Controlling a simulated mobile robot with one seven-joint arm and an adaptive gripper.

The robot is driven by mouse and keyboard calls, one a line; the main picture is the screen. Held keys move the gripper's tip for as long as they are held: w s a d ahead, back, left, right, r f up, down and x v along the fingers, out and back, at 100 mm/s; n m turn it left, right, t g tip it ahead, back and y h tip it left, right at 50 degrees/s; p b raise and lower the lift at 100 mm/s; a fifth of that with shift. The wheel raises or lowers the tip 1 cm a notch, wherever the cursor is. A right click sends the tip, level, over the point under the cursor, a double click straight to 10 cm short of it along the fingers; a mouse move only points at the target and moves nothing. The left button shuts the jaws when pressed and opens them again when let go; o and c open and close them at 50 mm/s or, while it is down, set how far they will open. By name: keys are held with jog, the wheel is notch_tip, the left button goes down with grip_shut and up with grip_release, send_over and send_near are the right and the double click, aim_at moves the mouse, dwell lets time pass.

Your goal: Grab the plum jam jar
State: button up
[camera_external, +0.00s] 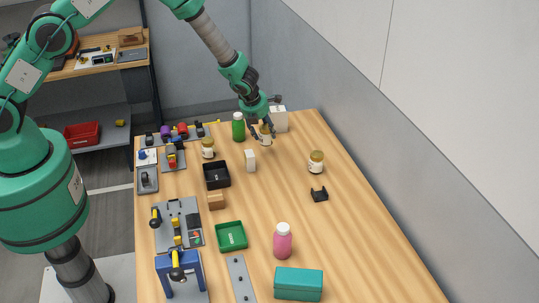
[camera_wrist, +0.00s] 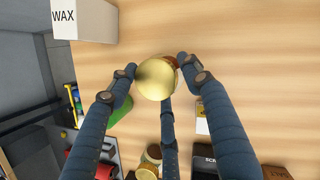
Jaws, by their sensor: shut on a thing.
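My gripper (camera_external: 264,126) is at the far end of the wooden table, its fingers closed around a jar (camera_external: 265,140) with a gold lid. In the wrist view the jar's round gold lid (camera_wrist: 155,80) sits between the fingertips of my gripper (camera_wrist: 157,68). The jar's label cannot be read, and the fingers hide part of its side. I cannot tell whether its base touches the table. Two similar gold-lidded jars stand apart from it: one at the left (camera_external: 208,148) and one at the right (camera_external: 316,162). Their labels are too small to read.
A green bottle (camera_external: 238,127) stands just left of my gripper. A white box (camera_external: 278,119) marked WAX in the wrist view (camera_wrist: 84,19) stands behind it. A small white box (camera_external: 250,161) and a black bin (camera_external: 217,175) are nearer. The table's right side is mostly clear.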

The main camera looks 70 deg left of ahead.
jog(key=shift+s+d, duration=0.15)
jog(key=shift+s, duration=0.5)
jog(key=shift+c, duration=0.2)
jog(key=shift+r, duration=0.1)
